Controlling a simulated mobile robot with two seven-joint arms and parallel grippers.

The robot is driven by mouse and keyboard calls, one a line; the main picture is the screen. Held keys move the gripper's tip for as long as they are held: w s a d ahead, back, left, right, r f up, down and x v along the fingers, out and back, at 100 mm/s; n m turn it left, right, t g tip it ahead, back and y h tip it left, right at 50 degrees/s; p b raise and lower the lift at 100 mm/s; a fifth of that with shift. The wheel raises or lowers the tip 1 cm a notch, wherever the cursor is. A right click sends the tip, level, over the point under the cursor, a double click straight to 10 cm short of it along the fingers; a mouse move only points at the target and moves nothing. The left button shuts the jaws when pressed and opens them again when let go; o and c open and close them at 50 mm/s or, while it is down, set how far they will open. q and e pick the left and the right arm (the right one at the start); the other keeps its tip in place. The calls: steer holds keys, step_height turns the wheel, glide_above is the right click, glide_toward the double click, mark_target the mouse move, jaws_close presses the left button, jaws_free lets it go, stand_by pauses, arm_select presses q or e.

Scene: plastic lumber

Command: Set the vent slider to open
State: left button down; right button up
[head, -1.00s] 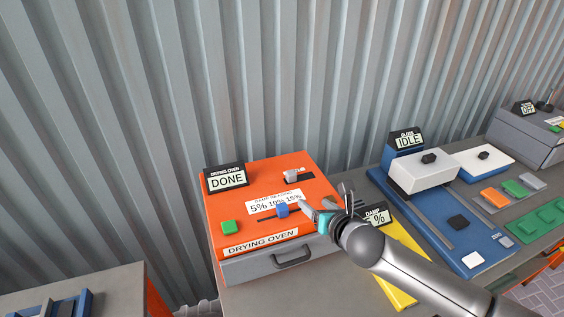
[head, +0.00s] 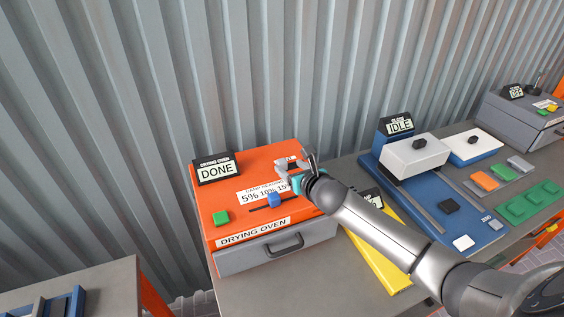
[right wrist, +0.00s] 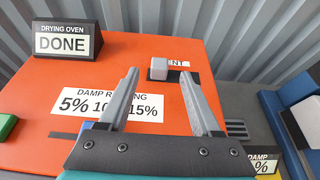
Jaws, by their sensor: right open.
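The vent slider is a light grey square knob (right wrist: 159,68) at the left part of a short black slot on top of the orange drying oven (head: 232,193). In the right wrist view, the label beside it is partly covered and shows only "NT". My right gripper (right wrist: 159,76) is open, and its two fingers point toward the knob, one to each side of it in the picture. I cannot tell whether they touch it. In the head view the right gripper (head: 295,163) is over the oven's back right area and partly hides the slider. My left gripper is not in view.
The oven also has a DONE display (head: 216,170), a green button (head: 221,217) and a blue damp-reading slider knob (head: 274,200). A yellow panel (head: 378,262) and a blue machine (head: 428,210) stand to the right. A corrugated wall rises behind.

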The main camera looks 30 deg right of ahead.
mark_target(283, 161)
steer(key=shift+b+x, duration=0.65)
steer(key=shift+x, duration=2.85)
jaws_close()
